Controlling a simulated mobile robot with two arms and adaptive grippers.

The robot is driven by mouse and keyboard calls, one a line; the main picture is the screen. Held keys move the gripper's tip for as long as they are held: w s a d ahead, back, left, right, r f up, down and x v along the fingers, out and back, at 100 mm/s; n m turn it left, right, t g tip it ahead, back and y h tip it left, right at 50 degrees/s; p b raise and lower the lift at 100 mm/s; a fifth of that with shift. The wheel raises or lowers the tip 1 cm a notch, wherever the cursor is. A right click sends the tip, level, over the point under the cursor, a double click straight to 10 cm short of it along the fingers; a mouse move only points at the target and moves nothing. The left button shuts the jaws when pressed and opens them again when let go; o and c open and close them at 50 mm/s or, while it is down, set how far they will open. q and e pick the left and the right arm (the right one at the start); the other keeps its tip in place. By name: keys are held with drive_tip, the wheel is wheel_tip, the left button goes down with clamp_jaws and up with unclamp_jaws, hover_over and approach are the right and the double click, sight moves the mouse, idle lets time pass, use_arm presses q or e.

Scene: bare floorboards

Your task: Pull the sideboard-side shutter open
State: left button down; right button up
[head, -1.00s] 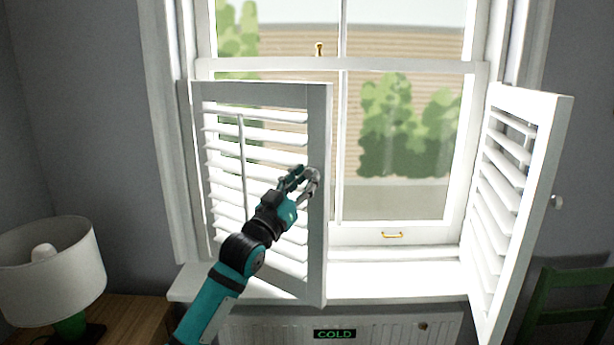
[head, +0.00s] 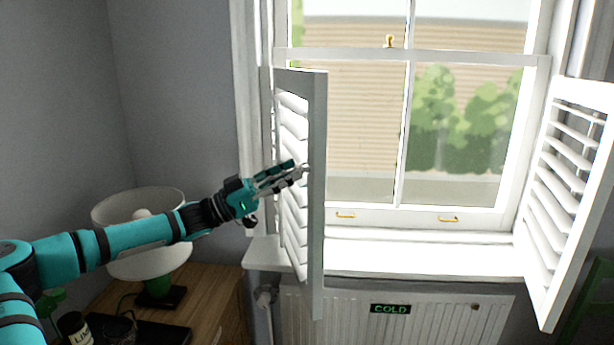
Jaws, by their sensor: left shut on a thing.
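The sideboard-side shutter (head: 317,230) is the white louvred panel on the left of the window. It stands swung out into the room, seen nearly edge-on. My left gripper (head: 300,171) reaches in from the left and is shut at the shutter's free-edge stile, at knob height. The knob itself is mostly hidden by the fingers. The sideboard (head: 215,300) is the wooden top at the lower left. My right gripper is not in view.
A white lamp (head: 110,212) with a green base stands on the sideboard behind my left arm, close to it. The other shutter (head: 560,200) stands open at the right. A radiator (head: 345,318) with a COLD sign is under the sill (head: 420,255).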

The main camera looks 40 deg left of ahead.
use_arm(q)
drive_tip(key=shift+s+a+h, duration=0.3)
drive_tip(key=shift+s+a, duration=0.4)
drive_tip(key=shift+s+a+m+h, duration=0.25)
drive_tip(key=shift+s+m+h, duration=0.05)
drive_tip(key=c, duration=1.4)
unclamp_jaws()
drive_tip(key=o, duration=0.3)
drive_tip(key=v, duration=1.2)
drive_tip(key=shift+a+r, duration=0.2)
drive_tip(key=shift+r, duration=0.05)
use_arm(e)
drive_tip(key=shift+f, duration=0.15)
